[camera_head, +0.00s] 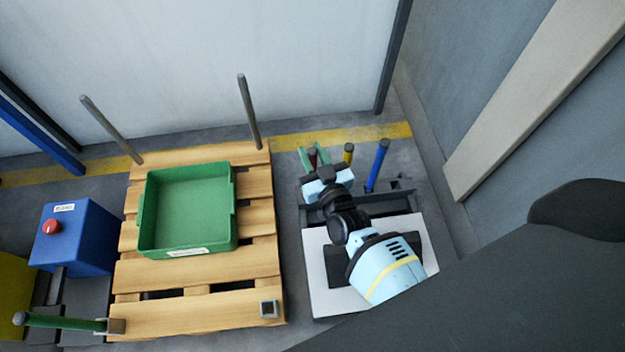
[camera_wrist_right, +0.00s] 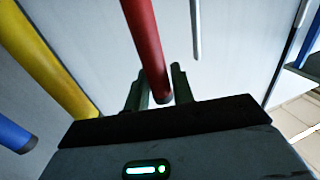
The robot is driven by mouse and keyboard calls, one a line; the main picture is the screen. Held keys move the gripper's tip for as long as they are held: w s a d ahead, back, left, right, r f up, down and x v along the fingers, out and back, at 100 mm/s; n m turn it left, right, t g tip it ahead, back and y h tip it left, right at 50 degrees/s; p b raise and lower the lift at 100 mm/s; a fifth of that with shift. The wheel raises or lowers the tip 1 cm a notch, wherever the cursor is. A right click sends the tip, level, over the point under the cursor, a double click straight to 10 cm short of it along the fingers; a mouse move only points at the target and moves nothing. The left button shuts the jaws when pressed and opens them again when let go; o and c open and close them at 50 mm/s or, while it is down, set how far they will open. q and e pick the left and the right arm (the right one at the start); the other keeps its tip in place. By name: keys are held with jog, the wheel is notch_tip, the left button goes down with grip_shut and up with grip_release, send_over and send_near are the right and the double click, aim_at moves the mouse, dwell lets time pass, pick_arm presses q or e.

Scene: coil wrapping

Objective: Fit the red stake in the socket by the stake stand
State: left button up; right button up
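The red stake (camera_head: 312,156) stands at the far end of the stake stand, mostly hidden behind my right gripper (camera_head: 313,153). In the right wrist view the red stake (camera_wrist_right: 147,45) passes between the two fingers (camera_wrist_right: 160,85), its end near the palm. The fingers look parted around it; contact is unclear. A square metal socket (camera_head: 269,309) sits on the pallet's near right corner, on the stand's side, with nothing in it. The stake stand (camera_head: 315,270) has a pale top and is partly covered by my right arm. My left gripper is not in view.
A yellow stake (camera_head: 348,153) and a blue stake (camera_head: 378,165) stand beside the red one. The wooden pallet (camera_head: 200,315) carries a green bin (camera_head: 233,205) and two grey posts (camera_head: 250,110). A green stake (camera_head: 60,321) is at its near left corner. A blue box (camera_head: 85,240) stands left.

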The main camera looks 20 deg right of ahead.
grip_shut()
notch_tip(320, 180, up, 10)
jog(key=p, duration=0.5)
jog(key=shift+p, duration=0.35)
